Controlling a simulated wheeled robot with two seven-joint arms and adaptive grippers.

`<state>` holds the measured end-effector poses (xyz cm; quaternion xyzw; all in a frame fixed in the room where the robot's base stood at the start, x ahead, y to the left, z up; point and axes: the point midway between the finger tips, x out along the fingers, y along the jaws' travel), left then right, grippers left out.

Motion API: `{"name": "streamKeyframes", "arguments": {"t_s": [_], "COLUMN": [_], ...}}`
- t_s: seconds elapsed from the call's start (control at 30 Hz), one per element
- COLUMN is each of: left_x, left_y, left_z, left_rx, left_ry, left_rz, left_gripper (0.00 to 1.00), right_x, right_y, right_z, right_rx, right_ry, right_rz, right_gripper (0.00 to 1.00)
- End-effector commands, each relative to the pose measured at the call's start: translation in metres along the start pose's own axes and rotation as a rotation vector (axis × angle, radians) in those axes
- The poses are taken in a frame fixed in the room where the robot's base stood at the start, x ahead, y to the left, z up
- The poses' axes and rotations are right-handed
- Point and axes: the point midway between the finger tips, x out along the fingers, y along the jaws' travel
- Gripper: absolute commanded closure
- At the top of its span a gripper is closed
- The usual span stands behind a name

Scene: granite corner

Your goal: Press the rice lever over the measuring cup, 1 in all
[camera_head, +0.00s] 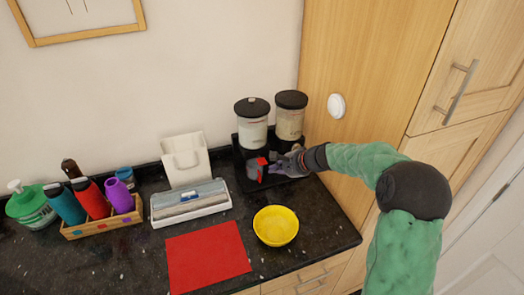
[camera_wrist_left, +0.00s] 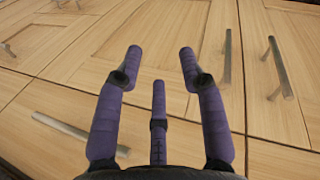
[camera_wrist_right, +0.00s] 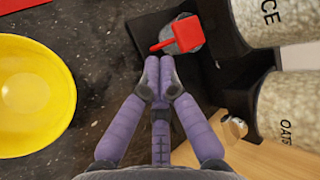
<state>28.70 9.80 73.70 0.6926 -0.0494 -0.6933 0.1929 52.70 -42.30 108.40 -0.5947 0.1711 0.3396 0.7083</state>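Two clear canisters with black lids stand on a black dispenser base. The right wrist view shows the rice canister (camera_wrist_right: 262,20) and the oats canister (camera_wrist_right: 290,105) by their labels; in the head view rice is the left one (camera_head: 253,125). A red flat part (camera_wrist_right: 186,33) with a short red bar, likely the lever, sits below the rice canister and also shows in the head view (camera_head: 262,169). A greyish round thing (camera_wrist_right: 194,44), perhaps the measuring cup, is partly hidden beneath it. My right gripper (camera_wrist_right: 158,64) is shut and empty, fingertips close to the red bar; contact is unclear. My left gripper (camera_wrist_left: 160,50) is open and empty, facing cabinet fronts.
A yellow bowl (camera_head: 276,226) and a red mat (camera_head: 207,257) lie on the dark counter in front. A white box with a grey top (camera_head: 190,207), a bottle rack (camera_head: 104,224) and a green tub (camera_head: 30,207) stand left. A wooden cabinet (camera_head: 370,60) closes the right.

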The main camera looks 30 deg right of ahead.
Motion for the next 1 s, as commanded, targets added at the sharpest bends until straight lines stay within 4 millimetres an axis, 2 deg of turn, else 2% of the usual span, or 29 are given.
{"name": "streamKeyframes", "arguments": {"t_s": [0.03, 0.1, 0.3, 0.5, 0.7, 1.0], "left_x": [-0.016, -0.027, -0.06, -0.083, -0.092, -0.092], "left_y": [0.006, 0.01, 0.021, 0.03, 0.033, 0.033], "left_z": [0.001, 0.001, 0.002, 0.003, 0.004, 0.004], "left_rx": [0.0, 0.0, 0.0, 0.0, 0.0, 0.0], "left_ry": [0.0, 0.0, 0.0, 0.0, 0.0, -0.001], "left_rz": [0.0, 0.0, 0.0, 0.0, 0.0, 0.0], "left_gripper": [0.6, 0.6, 0.6, 0.6, 0.6, 0.6], "right_x": [-0.007, -0.011, -0.023, -0.033, -0.036, -0.036], "right_y": [-0.016, -0.028, -0.071, -0.108, -0.125, -0.127], "right_z": [0.006, 0.009, 0.019, 0.027, 0.03, 0.03], "right_rx": [-0.109, -0.268, -0.729, -1.103, -1.285, -1.312], "right_ry": [0.012, 0.033, 0.088, 0.133, 0.155, 0.158], "right_rz": [0.014, 0.034, 0.088, 0.13, 0.151, 0.154], "right_gripper": [1.0, 1.0, 1.0, 1.0, 1.0, 1.0]}}
